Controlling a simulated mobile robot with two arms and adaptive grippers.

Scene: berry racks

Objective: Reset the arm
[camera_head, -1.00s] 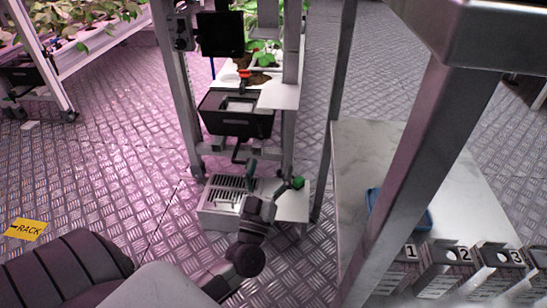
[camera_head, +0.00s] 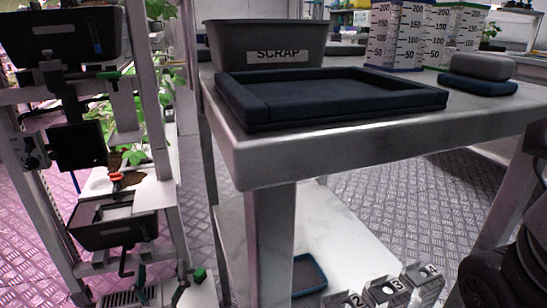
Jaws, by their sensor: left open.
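My left gripper (camera_head: 163,283) shows only in part at the bottom left, low in front of the plant rack, with its jaws apart and nothing seen between them. The rest of that arm is cut off by the bottom edge. A dark part of my right arm (camera_head: 510,262) stands at the right edge; its gripper is out of view.
A steel table (camera_head: 360,135) fills the middle, bearing a SCRAP bin (camera_head: 262,45), a dark blue-rimmed tray (camera_head: 330,92), measuring containers (camera_head: 398,35) and a grey pad (camera_head: 482,67). A blue tray (camera_head: 308,274) and numbered holders (camera_head: 385,290) sit on its lower shelf. The plant rack (camera_head: 185,120) stands left.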

